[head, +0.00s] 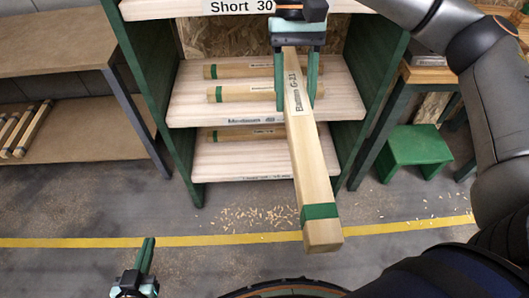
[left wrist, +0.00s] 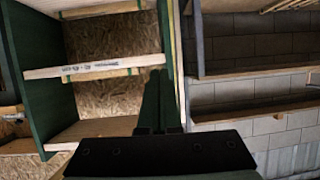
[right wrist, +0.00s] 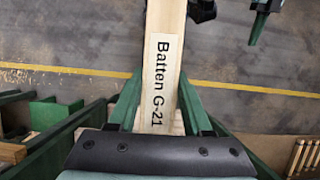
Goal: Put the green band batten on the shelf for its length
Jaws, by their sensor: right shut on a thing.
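The green band batten (head: 318,190) is a long square wooden bar with a green band near its near end and a label, "Batten G-21" in the right wrist view (right wrist: 163,75). My right gripper (head: 296,98) is shut on it near its far part, holding it in front of the shelf unit, near end pointing towards me. The shelf unit has green sides, a top board (head: 160,9) labelled "Short 30", a middle board (head: 190,112) whose label looks like "Medium", and a lower board (head: 215,168) with an unreadable label. My left gripper (head: 147,258) is shut and empty, low at the left.
Two green-banded battens (head: 240,71) lie on the middle board and another (head: 240,134) on the lower one. A brown rack (head: 90,130) with battens stands left. A green stool (head: 415,146) and a bench stand right. Floor in front is open, with wood chips and a yellow line.

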